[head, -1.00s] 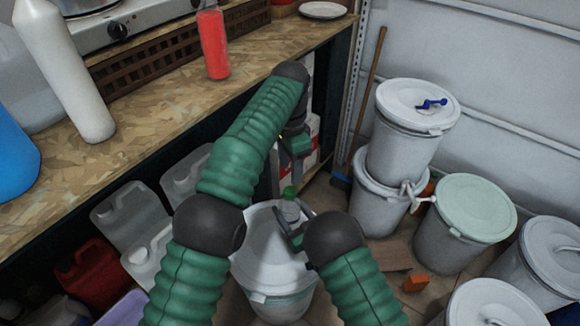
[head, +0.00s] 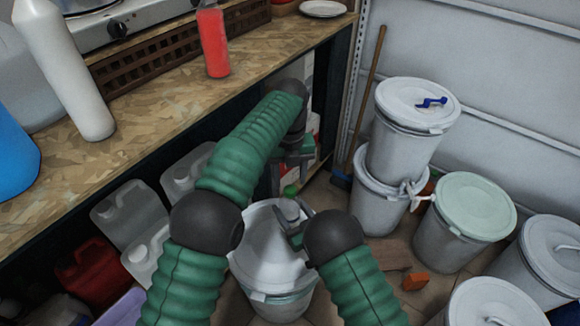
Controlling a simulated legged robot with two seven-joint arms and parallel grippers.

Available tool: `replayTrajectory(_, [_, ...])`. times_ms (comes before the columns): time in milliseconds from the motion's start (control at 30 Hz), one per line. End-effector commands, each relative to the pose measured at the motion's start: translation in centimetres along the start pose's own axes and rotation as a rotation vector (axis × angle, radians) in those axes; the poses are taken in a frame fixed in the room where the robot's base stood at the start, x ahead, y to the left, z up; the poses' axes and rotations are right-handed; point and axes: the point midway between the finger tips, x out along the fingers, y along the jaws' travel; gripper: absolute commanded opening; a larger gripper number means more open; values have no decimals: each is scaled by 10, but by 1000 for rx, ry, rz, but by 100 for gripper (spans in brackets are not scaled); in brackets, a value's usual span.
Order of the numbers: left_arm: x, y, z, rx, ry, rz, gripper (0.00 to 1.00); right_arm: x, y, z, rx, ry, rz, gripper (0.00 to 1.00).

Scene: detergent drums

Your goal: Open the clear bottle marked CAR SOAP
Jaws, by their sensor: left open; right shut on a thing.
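A small clear bottle (head: 289,209) with a green cap (head: 290,190) stands upright at the white drum (head: 262,254), over its lid. Its marking cannot be read from here. My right gripper (head: 290,222) is shut on the bottle's body from the right. My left gripper (head: 293,160) is open just above and behind the cap, with its fingers seen small and partly dark. It looks apart from the cap. The lower part of the bottle is partly hidden by my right gripper.
Two stacked white drums (head: 400,150) and a drum with a pale green lid (head: 465,222) stand to the right. Clear jerrycans (head: 130,215) and a red can (head: 90,280) are under the wooden bench (head: 140,120). An orange block (head: 415,281) lies on the floor.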

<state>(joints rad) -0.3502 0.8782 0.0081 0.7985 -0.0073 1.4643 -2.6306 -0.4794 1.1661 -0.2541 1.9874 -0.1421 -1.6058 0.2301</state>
Motion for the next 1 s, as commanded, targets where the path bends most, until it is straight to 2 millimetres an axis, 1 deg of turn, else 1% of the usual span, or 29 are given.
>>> replayTrajectory(33, [10,0,-1,0,3,2,49,0,0,0,0,0,0,0])
replayTrajectory(100, [22,0,-1,0,2,2,49,0,0,0,0,0,0,0])
replayTrajectory(200, [33,0,0,-1,1,1,49,0,0,0,0,0,0,0])
replayTrajectory(300, [39,0,0,-1,0,0,49,0,0,0,0,0,0,0])
replayTrajectory(500, [39,0,0,-2,0,0,49,0,0,0,0,0,0,0])
replayTrajectory(533, [39,0,0,-2,0,0,47,0,0,0,0,0,0,0])
replayTrajectory(900, [39,0,0,-2,0,0,0,0,0,0,0,0,0,0])
replayTrajectory(1000, [39,0,0,-2,0,0,0,0,0,0,0,0,0,0])
